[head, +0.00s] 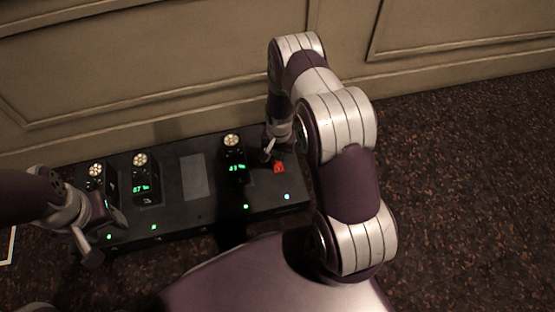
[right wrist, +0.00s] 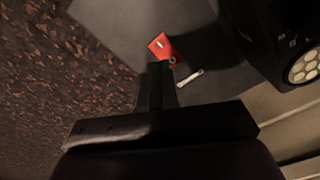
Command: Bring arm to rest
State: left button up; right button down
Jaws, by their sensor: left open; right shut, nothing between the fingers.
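My right arm arches over the right part of the black mixing desk (head: 200,222). My right gripper (head: 268,158) is at the desk's right end, just left of a small red piece (head: 279,168). In the right wrist view the shut, empty fingers (right wrist: 157,75) point at the red piece (right wrist: 160,45), with a small pale lever (right wrist: 189,78) beside them. I cannot tell whether the fingers touch either. My left gripper (head: 92,240) is open at the desk's front left corner; its fingertips are only partly clear.
Black units with green displays stand on the desk: one at left (head: 97,171), one beside it (head: 146,186) and one near my right gripper (head: 234,165). A grey flat panel (head: 196,177) lies between. A panelled wall (head: 170,60) rises behind. Speckled floor (head: 460,190) is clear at right.

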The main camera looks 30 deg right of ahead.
jog(key=shift+f, duration=0.1)
dwell(0.4)
jog(key=s+a+r+n+g, duration=0.1)
jog(key=s+r+n+g, duration=0.15)
jog(key=s, duration=0.25)
jog(key=s+a+r+n+t+p, duration=0.1)
jog(key=s+a+r+n+p, duration=0.2)
jog(key=r, duration=0.9)
jog(key=s+a+r+n+t+p, duration=0.1)
jog(key=s+a+r+p, duration=0.3)
jog(key=r, duration=0.8)
jog(key=s+r+n+t+p, duration=0.25)
jog(key=r+p, duration=0.25)
jog(key=r, duration=0.8)
notch_tip(320, 180, up, 38)
jog(key=p, duration=3.7)
jog(key=shift+w+g, duration=0.3)
jog(key=shift+w, duration=0.05)
jog(key=shift+a, duration=0.1)
